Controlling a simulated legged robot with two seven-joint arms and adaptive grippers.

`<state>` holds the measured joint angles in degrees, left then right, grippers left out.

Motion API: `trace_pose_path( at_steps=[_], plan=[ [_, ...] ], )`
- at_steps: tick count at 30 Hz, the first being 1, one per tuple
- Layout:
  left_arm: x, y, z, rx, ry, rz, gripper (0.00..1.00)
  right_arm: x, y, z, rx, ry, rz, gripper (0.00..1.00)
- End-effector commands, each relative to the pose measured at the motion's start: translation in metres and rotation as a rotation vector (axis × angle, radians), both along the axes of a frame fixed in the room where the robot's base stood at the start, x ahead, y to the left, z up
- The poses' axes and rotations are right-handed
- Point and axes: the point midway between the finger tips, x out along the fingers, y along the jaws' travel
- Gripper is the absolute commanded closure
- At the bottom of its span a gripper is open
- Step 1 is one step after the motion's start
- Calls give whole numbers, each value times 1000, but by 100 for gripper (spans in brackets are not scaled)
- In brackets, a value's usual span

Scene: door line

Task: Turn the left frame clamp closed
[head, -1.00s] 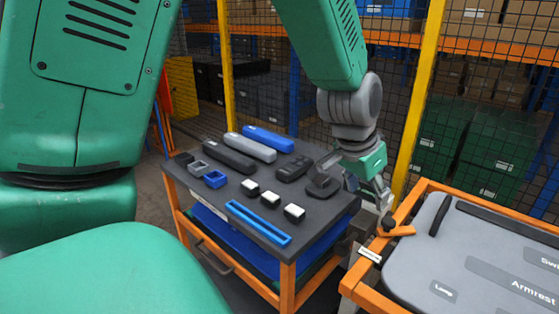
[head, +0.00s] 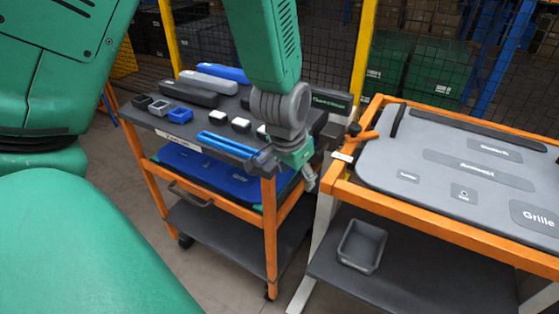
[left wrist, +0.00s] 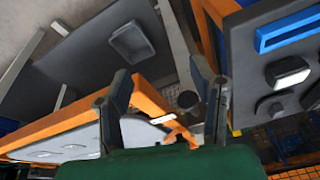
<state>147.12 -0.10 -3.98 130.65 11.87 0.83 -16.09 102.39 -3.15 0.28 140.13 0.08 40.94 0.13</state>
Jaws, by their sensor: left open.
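The left frame clamp is an orange lever (head: 367,136) with a dark knob at the left corner of the orange door frame (head: 345,186). The lever sticks out at an angle, across the frame's corner. The lever also shows in the left wrist view (left wrist: 182,131), low between my fingers. My left gripper (head: 309,180) is open and empty, left of the clamp and a little lower in the head view, apart from it. Its two spread fingers show in the left wrist view (left wrist: 162,88). My right gripper is in neither view.
A grey door panel (head: 430,165) lies in the frame. A parts cart (head: 205,135) stands left, close to my left gripper, with blue and grey parts on top. A grey bin (head: 362,246) sits on the shelf below the frame. Mesh fencing stands behind.

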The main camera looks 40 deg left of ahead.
Motion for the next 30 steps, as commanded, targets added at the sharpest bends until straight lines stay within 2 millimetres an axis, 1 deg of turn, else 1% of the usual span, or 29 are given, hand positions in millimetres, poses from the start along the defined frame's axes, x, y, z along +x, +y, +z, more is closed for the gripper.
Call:
trace_pose_path(
  at_steps=[1, 3, 12, 15, 18, 21, 25, 30],
  plan=[
    [-4, 0, -13, 3, 10, -1, 49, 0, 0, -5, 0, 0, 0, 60],
    [-8, -1, -27, 7, 18, -2, 49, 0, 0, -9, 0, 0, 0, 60],
    [-28, -2, -81, 22, 50, -4, 49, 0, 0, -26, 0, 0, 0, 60],
    [-34, -3, -97, 24, 60, -6, 49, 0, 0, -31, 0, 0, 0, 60],
    [-40, -4, -108, 25, 67, -6, 49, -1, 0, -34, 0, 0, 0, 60],
    [-43, -4, -115, 26, 69, -7, 49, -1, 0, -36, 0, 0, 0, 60],
    [-45, -4, -119, 27, 73, -7, 49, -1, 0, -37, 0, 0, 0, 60],
    [-45, -5, -120, 27, 72, -7, 49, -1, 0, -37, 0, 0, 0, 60]
  ],
)
